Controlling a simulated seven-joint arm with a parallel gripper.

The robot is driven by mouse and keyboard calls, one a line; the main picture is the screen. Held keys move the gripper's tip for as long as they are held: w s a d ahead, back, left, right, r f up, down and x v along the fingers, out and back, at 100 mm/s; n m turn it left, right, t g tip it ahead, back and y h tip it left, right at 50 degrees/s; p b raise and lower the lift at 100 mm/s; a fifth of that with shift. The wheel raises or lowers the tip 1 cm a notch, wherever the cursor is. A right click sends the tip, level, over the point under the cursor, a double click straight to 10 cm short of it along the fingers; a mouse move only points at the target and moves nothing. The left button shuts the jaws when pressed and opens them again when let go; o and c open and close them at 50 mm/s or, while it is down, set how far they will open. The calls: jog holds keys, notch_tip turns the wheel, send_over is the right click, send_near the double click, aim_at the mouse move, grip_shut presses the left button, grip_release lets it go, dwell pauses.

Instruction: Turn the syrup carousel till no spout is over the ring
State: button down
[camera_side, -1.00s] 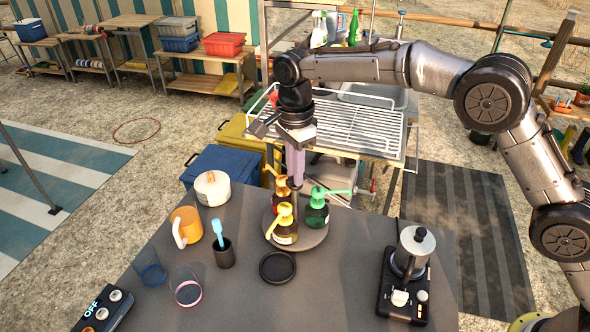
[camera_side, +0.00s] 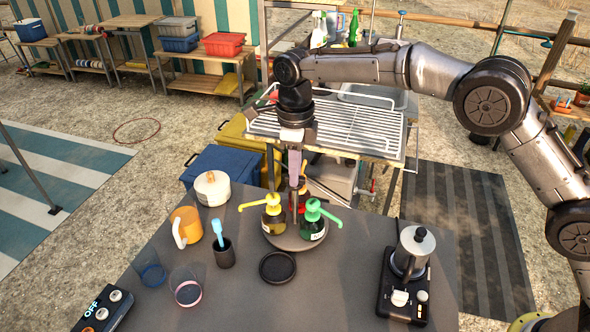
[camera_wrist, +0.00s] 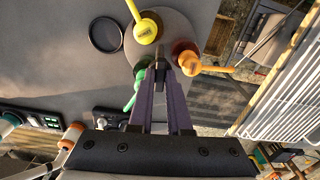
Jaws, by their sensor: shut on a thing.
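The syrup carousel (camera_side: 292,243) is a round grey turntable on the dark table, carrying three pump bottles. The yellow bottle (camera_side: 273,217) stands at left, its spout pointing left. The green bottle (camera_side: 314,222) stands at front right, its spout pointing right and toward the front. The red bottle with an orange pump (camera_wrist: 187,62) stands at the back, partly hidden in the side view. The black ring (camera_side: 278,268) lies on the table in front of the carousel, with no spout above it. My gripper (camera_side: 295,182) points down over the middle, shut on the carousel's central post (camera_wrist: 161,74).
A cup with a blue utensil (camera_side: 225,254), an orange mug (camera_side: 186,227) and a white pot (camera_side: 212,188) stand left of the carousel. Two clear glasses stand at front left. A moka pot (camera_side: 413,247) on a burner stands to the right. A wire rack (camera_side: 350,127) lies behind.

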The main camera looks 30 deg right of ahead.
jog(key=shift+m, duration=0.5)
jog(key=c, duration=0.9)
grip_release()
jog(key=shift+o, duration=0.2)
jog(key=shift+r, duration=0.1)
notch_tip(320, 180, up, 14)
jog(key=shift+f, duration=0.2)
jog(key=shift+d, duration=0.1)
